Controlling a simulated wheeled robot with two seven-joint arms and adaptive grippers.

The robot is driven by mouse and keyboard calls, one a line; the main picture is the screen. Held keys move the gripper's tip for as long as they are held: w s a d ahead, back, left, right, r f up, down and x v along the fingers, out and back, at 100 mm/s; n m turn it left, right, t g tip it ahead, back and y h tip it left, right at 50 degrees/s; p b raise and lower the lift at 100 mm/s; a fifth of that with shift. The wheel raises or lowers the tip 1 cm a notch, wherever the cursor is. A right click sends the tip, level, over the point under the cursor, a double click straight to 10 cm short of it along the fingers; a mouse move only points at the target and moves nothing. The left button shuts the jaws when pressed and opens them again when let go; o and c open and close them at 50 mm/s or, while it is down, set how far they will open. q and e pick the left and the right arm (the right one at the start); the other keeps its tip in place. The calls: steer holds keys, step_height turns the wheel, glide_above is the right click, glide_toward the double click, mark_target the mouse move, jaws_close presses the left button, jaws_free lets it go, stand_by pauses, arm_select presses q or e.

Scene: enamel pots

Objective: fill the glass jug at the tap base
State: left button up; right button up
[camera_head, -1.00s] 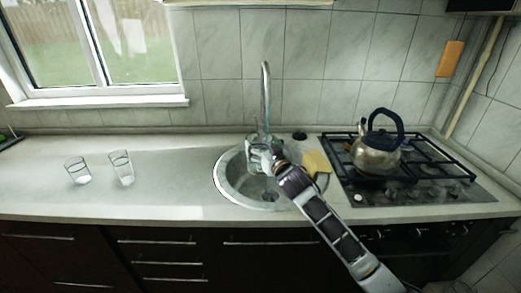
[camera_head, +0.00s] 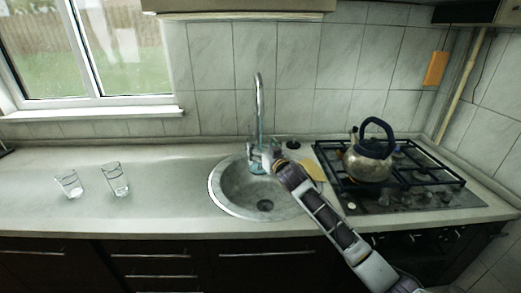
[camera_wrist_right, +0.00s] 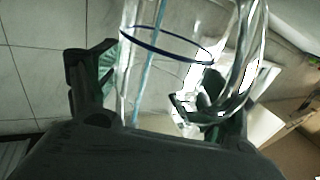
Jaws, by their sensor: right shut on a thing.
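The clear glass jug (camera_head: 256,167) is in the head view over the back of the sink, under the curved metal tap (camera_head: 259,98). My right gripper (camera_head: 267,153) is shut on the jug. In the right wrist view the jug (camera_wrist_right: 160,75) stands between my two right fingers (camera_wrist_right: 155,98); it has a dark blue rim band. A thin light-blue stream runs down within the jug's outline. The water level inside cannot be made out. My left gripper is not in view.
The round sink (camera_head: 225,190) is set into the pale counter (camera_head: 165,205). Two drinking glasses (camera_head: 68,184) (camera_head: 115,180) stand at left. A kettle (camera_head: 367,163) sits on the gas hob (camera_head: 430,190) at right. A yellowish item (camera_head: 314,171) lies by the sink, partly behind my arm.

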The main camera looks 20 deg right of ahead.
steer(key=shift+w+d+r, duration=0.15)
steer(key=shift+w+d, duration=0.35)
steer(key=shift+w, duration=0.15)
steer(key=shift+w+d, duration=0.15)
steer(key=shift+w, duration=0.1)
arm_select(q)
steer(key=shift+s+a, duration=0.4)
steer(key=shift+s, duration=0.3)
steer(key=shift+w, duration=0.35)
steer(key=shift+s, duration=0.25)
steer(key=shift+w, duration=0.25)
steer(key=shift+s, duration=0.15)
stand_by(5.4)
